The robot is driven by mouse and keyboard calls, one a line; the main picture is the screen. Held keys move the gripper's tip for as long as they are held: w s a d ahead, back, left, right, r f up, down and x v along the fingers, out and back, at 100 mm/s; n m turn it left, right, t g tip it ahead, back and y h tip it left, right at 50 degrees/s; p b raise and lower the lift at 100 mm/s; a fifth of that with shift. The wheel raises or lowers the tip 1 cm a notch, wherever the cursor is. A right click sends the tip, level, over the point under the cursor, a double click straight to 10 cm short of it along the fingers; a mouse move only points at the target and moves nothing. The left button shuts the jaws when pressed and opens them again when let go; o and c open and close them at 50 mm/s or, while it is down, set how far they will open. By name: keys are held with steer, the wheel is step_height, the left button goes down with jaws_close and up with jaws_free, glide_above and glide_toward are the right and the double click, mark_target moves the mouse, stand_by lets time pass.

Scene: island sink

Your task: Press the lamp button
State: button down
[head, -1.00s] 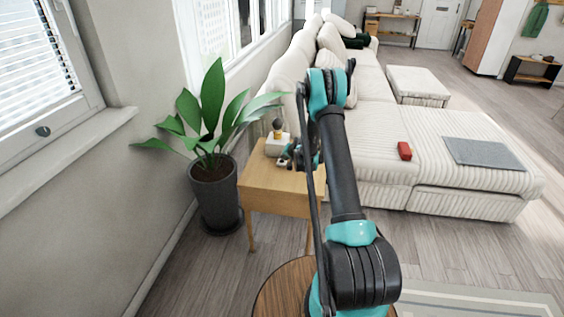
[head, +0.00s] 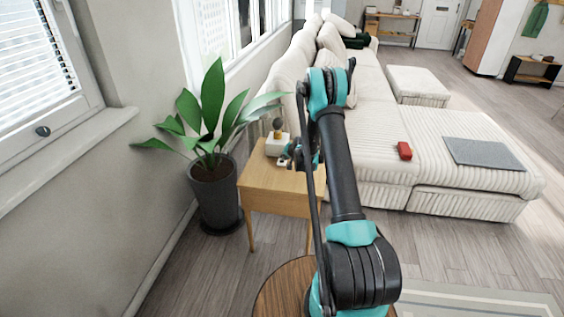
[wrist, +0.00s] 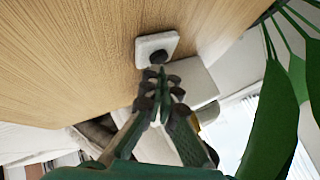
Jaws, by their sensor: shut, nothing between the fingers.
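The lamp button is a dark round knob on a small white square block (wrist: 157,48) on the wooden side table. The block also shows in the head view (head: 284,162), beside my gripper (head: 293,153). In the wrist view my gripper (wrist: 161,84) is shut and empty, its tips just below the dark knob. I cannot tell whether they touch it. The lamp (head: 277,128) has a small dark, rounded top on a white box base (head: 277,145), behind the button. In the wrist view the white base (wrist: 193,82) lies right of the fingertips.
The side table (head: 265,184) stands between a potted plant (head: 213,187) on the left and a cream sofa (head: 372,160). Plant leaves reach near the lamp and show at right in the wrist view. A red object (head: 404,150) and grey mat (head: 482,152) lie on the sofa.

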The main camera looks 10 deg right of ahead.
steer(key=shift+r, duration=3.05)
